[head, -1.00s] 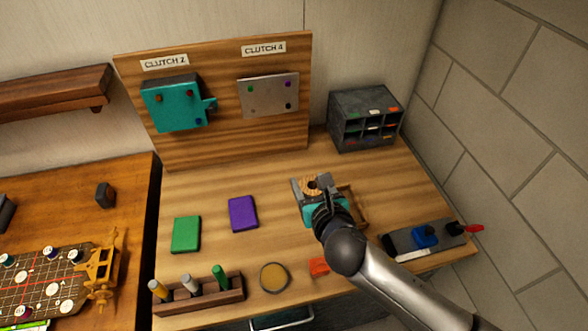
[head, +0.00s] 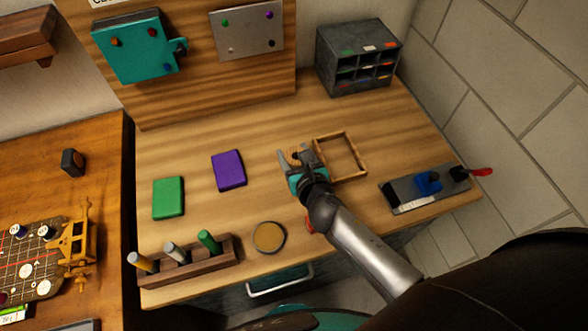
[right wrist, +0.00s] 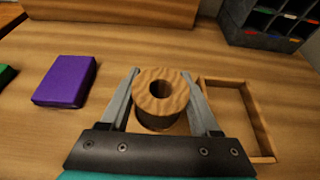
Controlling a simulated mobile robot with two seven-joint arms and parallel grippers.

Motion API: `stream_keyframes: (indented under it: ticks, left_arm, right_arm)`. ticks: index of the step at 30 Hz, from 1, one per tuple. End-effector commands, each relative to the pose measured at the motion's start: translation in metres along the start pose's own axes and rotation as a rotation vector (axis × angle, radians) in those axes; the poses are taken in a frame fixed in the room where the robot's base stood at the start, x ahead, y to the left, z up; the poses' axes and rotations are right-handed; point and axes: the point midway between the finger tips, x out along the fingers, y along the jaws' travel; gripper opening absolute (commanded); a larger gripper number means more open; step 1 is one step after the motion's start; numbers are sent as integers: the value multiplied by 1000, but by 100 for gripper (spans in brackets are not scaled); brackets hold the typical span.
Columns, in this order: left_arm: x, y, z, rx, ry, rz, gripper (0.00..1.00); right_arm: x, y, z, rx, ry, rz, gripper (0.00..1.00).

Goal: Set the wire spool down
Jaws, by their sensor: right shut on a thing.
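The wire spool (right wrist: 160,88) is a short wooden cylinder with a round hole in its top. In the right wrist view it stands upright between the two fingers of my right gripper (right wrist: 163,100), which is shut on it. In the head view my right gripper (head: 293,160) is over the wooden bench (head: 250,120), just left of an empty wooden tray (head: 362,168), and mostly hides the spool. I cannot tell whether the spool's underside touches the bench. My left gripper is not in view.
A purple block (head: 229,170) and a green block (head: 168,197) lie to the left. A round tin (head: 269,237) and a pen rack (head: 190,262) are near the front edge. A grey cubby organiser (head: 358,55) stands behind. A clamp fixture (head: 410,195) lies at the right.

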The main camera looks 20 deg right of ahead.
Motion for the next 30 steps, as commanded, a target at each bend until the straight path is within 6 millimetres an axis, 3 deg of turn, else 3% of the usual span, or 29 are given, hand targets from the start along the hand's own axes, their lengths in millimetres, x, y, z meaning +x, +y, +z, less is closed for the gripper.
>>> stream_keyframes:
  ticks: [8,16,29,30]
  left_arm:
    - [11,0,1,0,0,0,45]
    - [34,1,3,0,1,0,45]
    - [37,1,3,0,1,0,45]
    - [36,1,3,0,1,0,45]
  right_arm:
    - [7,0,-16,1,-2,-2,2]
    - [20,0,-47,2,-1,-1,2]
    - [22,0,-51,0,-2,0,2]
    - [21,0,-50,0,-1,0,66]
